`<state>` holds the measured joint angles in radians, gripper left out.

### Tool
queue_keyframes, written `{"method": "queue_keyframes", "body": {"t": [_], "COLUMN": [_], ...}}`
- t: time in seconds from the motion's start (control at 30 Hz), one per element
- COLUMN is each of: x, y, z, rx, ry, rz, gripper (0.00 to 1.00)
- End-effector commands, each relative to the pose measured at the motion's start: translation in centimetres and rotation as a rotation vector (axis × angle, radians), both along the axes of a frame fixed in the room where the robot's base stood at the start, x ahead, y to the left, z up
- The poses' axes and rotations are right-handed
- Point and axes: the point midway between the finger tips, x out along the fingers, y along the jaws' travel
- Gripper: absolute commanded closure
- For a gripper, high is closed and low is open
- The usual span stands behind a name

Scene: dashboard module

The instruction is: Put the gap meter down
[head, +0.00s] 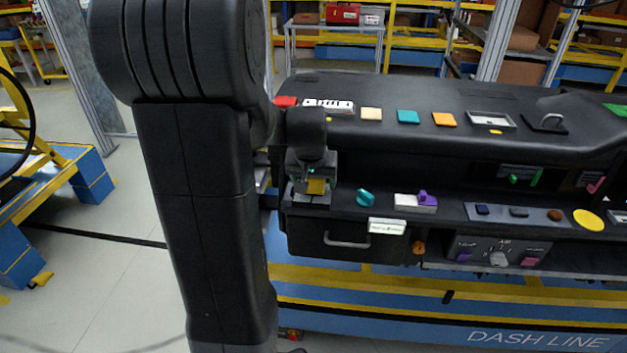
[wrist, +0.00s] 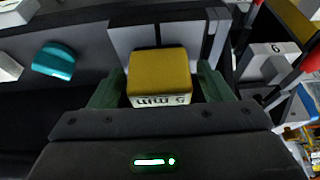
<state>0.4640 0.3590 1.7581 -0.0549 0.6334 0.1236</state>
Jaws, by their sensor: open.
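A pale grey plate (wrist: 125,35) stands just behind the block. In the head view the yellow block (head: 316,187) shows at my gripper (head: 312,190), over the left end of the dashboard ledge. What lies under the block is hidden.
A drawer (head: 345,240) is below. In the wrist view, a white block marked 6 (wrist: 274,62) and red-tipped parts are close at the right.

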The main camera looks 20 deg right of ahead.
Motion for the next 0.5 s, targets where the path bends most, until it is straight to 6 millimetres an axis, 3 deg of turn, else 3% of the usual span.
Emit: {"method": "queue_keyframes", "body": {"t": [0.17,0.5], "x": [-0.2,-2.3], "y": [0.1,1.4], "z": [1.0,6.9], "rx": [-0.002,-0.002], "ry": [-0.003,-0.006], "rz": [0.0,0.0], "gripper": [0.28,0.28]}}
